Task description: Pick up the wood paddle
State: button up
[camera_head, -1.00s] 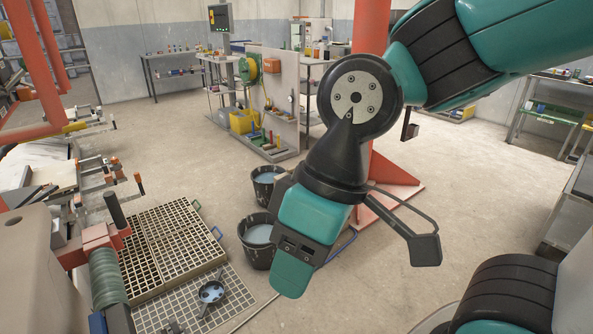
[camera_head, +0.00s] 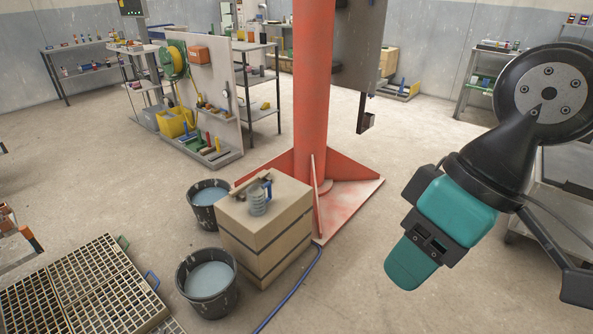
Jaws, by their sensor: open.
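A brown, flat, stick-like thing that looks like the wood paddle (camera_head: 247,187) lies on top of a tan box (camera_head: 262,229) in the middle of the view. It lies behind a clear bluish jug (camera_head: 260,199) on the same top, and its outline is small and hard to make out.
Two black buckets of bluish liquid (camera_head: 209,280) stand left of the box. An orange-red column (camera_head: 313,90) with a wide base rises just behind it. A blue hose (camera_head: 290,295) lies on the floor. Grated racks (camera_head: 85,285) are at the lower left.

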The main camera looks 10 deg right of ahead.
aim_at(262, 174)
jog(key=z, duration=0.4)
jog(key=i, duration=2)
jog(key=u, duration=1.05)
jog(key=i, duration=0.95)
jog(key=u, duration=0.85)
